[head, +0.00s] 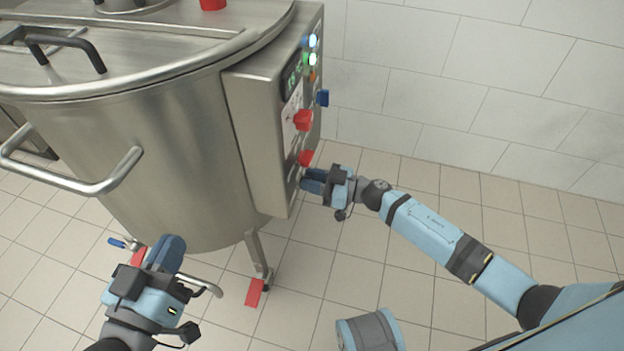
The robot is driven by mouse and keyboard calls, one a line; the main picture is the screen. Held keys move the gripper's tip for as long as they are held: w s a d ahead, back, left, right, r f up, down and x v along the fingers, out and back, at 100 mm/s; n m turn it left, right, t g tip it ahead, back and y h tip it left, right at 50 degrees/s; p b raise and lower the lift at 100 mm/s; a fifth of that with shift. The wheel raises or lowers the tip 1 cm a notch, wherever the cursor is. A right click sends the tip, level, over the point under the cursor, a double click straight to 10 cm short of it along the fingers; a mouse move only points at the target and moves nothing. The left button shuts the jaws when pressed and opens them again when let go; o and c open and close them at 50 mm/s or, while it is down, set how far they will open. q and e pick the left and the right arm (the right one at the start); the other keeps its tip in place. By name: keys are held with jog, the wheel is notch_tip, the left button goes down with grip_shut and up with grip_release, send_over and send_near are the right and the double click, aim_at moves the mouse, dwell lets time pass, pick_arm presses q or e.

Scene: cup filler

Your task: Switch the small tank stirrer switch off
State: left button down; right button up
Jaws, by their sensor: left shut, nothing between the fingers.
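A steel control box (262,130) is fixed to the right side of a steel tank (165,140). Its panel, seen at a steep angle, carries a red knob (303,120), a lower red knob (305,158) and a blue knob (322,98). I cannot read the labels, so I cannot tell which is the stirrer switch. My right gripper (308,182) is at the panel's lower end, just below the lower red knob; contact and finger gap are unclear. My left gripper (175,248) is shut and empty, in front of the tank's lower part.
Lit indicators (312,59) and a small display (292,76) sit high on the panel. A bent steel handle (120,178) sticks out from the tank's left. A blue-handled valve (125,243) is near my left gripper.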

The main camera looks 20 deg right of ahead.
grip_shut()
